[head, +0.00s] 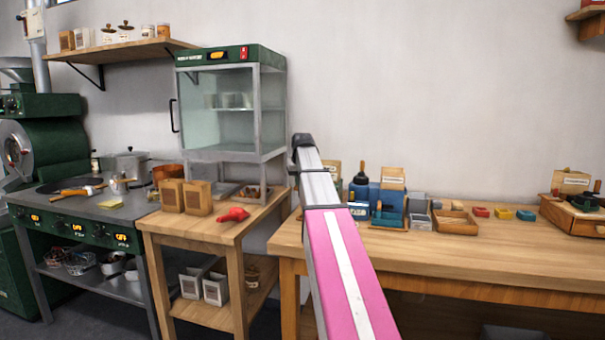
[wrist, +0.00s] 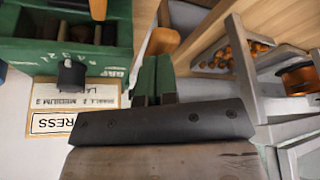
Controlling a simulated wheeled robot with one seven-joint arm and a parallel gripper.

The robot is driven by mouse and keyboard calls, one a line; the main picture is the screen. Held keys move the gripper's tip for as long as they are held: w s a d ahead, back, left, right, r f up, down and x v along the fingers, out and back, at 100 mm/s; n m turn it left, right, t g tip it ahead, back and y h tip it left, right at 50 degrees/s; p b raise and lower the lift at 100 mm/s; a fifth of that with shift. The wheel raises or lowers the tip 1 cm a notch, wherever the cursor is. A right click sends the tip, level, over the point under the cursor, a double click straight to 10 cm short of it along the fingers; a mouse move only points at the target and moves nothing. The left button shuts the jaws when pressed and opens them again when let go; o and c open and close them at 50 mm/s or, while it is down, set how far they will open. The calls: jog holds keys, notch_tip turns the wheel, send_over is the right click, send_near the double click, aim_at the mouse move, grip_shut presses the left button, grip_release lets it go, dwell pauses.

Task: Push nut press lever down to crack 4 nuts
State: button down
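In the wrist view, the dark crossbar of my gripper (wrist: 160,122) spans the lower middle. Narrow green pieces (wrist: 165,78) rise just beyond it, and an orange-brown grip (wrist: 161,41) shows above them; it may be the lever's handle, but I cannot be sure. A sign reading "PRESS" (wrist: 52,123) lies to the left. Chestnuts (wrist: 258,48) sit in a grey-walled wooden tray (wrist: 232,73) at upper right. In the head view, my arm reaches up to a dark end, and my fingers are hidden. I cannot tell whether they are open or touch anything.
In the head view, a blue box (head: 388,197) and small trays stand right of my arm on the wooden bench (head: 480,258). A glass-fronted cabinet (head: 232,110) stands left. The bench front is clear.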

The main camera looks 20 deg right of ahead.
jog(key=shift+s+f, duration=0.1)
jog(key=shift+f, duration=0.45)
jog(key=shift+s+a+f, duration=0.1)
jog(key=shift+f, duration=0.7)
jog(key=shift+w+d+r, duration=0.1)
jog(key=shift+w+r, duration=0.1)
jog(key=shift+r, duration=1.35)
jog(key=shift+w+d+r, duration=0.1)
jog(key=shift+w+r, duration=0.15)
jog(key=shift+r, duration=1.35)
jog(key=shift+w+d+r, duration=0.1)
jog(key=shift+w+r, duration=0.1)
jog(key=shift+r, duration=1.9)
jog(key=shift+f, duration=0.1)
